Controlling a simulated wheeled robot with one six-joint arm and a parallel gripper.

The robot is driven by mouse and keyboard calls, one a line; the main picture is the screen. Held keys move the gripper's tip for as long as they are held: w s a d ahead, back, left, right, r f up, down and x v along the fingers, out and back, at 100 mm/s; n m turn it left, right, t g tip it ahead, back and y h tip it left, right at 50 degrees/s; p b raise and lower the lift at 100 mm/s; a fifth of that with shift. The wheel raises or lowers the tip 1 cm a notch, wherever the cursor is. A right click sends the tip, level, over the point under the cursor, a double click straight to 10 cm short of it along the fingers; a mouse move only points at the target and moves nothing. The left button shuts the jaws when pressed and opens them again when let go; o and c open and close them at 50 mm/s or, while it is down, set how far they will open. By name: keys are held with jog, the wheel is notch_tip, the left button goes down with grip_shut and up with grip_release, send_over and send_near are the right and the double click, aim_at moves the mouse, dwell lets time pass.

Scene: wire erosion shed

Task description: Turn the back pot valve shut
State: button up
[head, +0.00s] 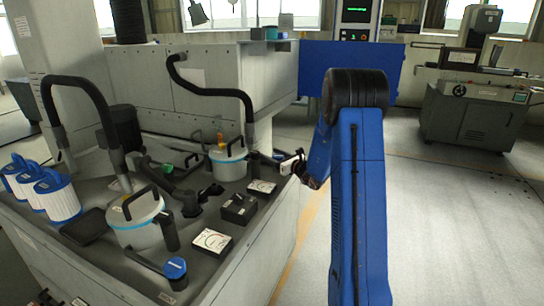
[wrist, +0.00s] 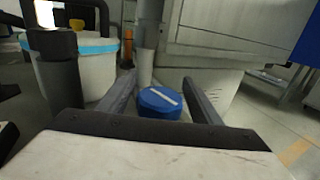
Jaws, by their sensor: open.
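The back pot (head: 229,163) is pale with a light blue band and a black handle. It also shows at the left of the wrist view (wrist: 92,72). Its valve has a round blue cap (wrist: 160,103) with a white bar lying diagonally across the top. In the head view a bit of blue cap (head: 279,156) shows right of the pot, partly hidden by my wrist. My gripper (wrist: 160,82) is open, with one finger on each side of the cap. Gaps show between fingers and cap, so it is not gripped. The cap's underside is hidden.
The front pot (head: 138,222) has its own blue-capped valve (head: 175,268) at the bench's near edge. A dark post (wrist: 58,70) stands close left of my gripper. A grey pipe (wrist: 147,40) rises behind the cap. Floor right of the bench is clear.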

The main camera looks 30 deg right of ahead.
jog(key=shift+c, duration=0.7)
jog(key=c, duration=0.9)
jog(key=shift+h, duration=0.3)
jog(key=shift+w+d+r+m+t+h, duration=0.1)
jog(key=shift+d+m+t+h, duration=0.1)
jog(key=shift+m+h, duration=0.7)
jog(key=shift+d+m+t+h, duration=0.1)
jog(key=shift+d+m+h, duration=0.1)
jog(key=shift+m+h, duration=0.65)
jog(key=shift+d+m+h, duration=0.2)
jog(key=shift+m+h, duration=0.1)
jog(key=shift+h, duration=0.5)
jog(key=shift+d+m+h, duration=0.2)
jog(key=shift+m+h, duration=0.05)
jog(key=shift+h, duration=0.5)
